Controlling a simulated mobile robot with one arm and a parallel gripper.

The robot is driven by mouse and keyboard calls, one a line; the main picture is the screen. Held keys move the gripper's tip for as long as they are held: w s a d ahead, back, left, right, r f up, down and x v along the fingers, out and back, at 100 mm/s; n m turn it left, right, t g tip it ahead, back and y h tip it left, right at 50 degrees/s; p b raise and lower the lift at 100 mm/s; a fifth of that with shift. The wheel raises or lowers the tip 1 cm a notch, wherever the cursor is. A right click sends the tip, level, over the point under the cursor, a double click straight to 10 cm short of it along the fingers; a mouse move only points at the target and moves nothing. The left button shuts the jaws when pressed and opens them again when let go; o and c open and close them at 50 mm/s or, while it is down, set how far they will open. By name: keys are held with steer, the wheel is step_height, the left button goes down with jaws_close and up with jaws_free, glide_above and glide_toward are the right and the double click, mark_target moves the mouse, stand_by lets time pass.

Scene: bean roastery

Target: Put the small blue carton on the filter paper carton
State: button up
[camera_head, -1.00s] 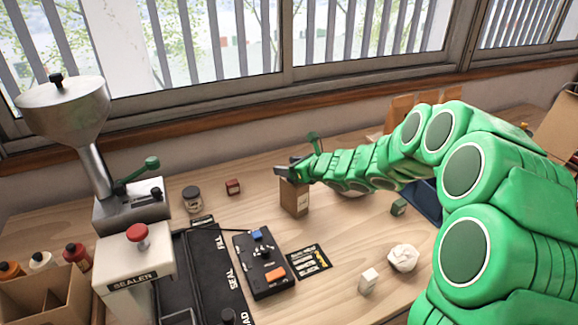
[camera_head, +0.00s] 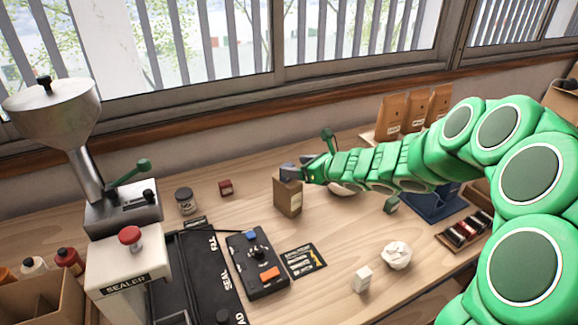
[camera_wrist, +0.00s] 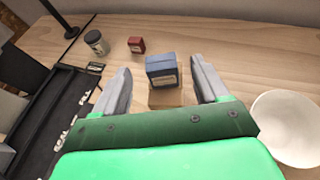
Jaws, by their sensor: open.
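The small blue carton (camera_wrist: 162,70) rests on top of the tan filter paper carton (camera_wrist: 166,98) in the wrist view. In the head view, the filter paper carton (camera_head: 288,196) stands upright on the table, and its top is partly covered by the gripper and the dark blue-grey shape there. My gripper (camera_wrist: 162,82) is open, with one finger on each side of the blue carton and visible gaps between. It also shows in the head view (camera_head: 300,173), at the height of the filter paper carton's top.
A white bowl (camera_wrist: 286,128) stands right of the gripper. A jar (camera_head: 185,201) and a small red box (camera_head: 226,187) stand to the left. A black control box (camera_head: 257,265), a white block (camera_head: 361,279) and crumpled paper (camera_head: 396,256) lie nearer. Coffee bags (camera_head: 391,118) stand behind the arm.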

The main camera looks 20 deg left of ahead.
steer(key=shift+v, duration=2.4)
steer(key=shift+s+r, duration=0.1)
